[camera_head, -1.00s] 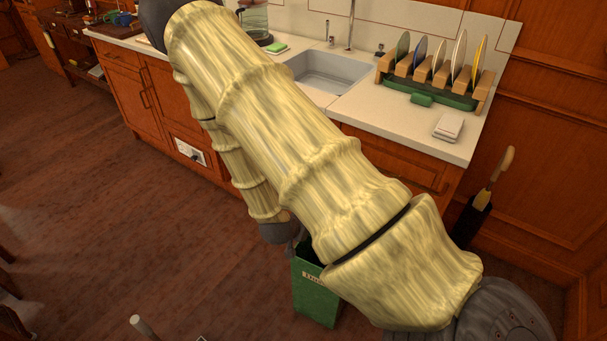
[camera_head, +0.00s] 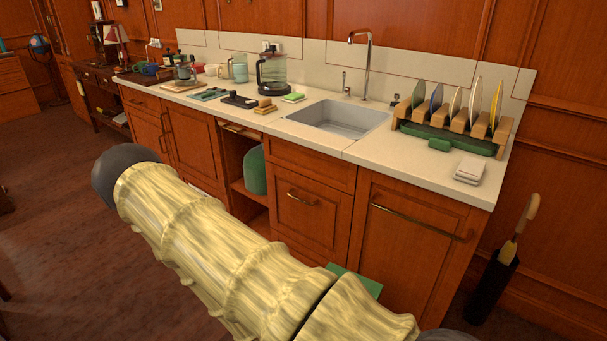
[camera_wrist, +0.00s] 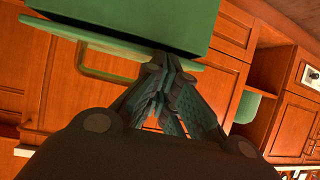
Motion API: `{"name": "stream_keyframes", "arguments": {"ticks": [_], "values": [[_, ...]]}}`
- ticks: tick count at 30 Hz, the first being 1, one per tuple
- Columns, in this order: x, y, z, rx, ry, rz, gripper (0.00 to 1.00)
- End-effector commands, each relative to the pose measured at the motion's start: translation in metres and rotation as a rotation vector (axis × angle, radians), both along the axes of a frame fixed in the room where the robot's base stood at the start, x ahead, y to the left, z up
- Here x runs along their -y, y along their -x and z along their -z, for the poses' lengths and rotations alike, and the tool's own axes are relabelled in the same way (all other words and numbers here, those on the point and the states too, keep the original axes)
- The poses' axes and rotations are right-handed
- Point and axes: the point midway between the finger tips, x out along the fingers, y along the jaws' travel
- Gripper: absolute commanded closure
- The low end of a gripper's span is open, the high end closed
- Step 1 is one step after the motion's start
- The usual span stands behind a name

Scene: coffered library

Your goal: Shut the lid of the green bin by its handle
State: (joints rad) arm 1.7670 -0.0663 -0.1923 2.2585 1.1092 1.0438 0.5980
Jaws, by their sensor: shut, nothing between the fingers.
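The green bin (camera_wrist: 160,18) fills the top of the wrist view, with a flat green plate, apparently its lid (camera_wrist: 70,32), along its edge. In the head view only a small green patch of the bin (camera_head: 358,280) shows above my arm; the rest is hidden. My gripper (camera_wrist: 162,65) is shut and empty, its fingertips close to the plate's edge; I cannot tell whether they touch it. An olive bar loop (camera_wrist: 108,75) shows beside the plate; I cannot tell whether it is the bin's handle or a cabinet pull. My gripper is hidden in the head view.
Wooden cabinets (camera_head: 300,205) stand behind the bin, under a pale counter (camera_head: 400,165) with a sink (camera_head: 340,118) and dish rack (camera_head: 455,130). An open cupboard holds a green object (camera_head: 255,170). An umbrella stand (camera_head: 492,285) is at the right.

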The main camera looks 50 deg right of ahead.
Motion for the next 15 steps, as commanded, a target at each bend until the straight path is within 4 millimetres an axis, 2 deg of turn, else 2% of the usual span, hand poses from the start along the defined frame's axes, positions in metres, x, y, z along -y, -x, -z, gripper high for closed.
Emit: {"name": "stream_keyframes", "arguments": {"ticks": [15], "values": [[0.0014,0.0033,0.0070,0.000,-0.002,0.007,1.00]]}}
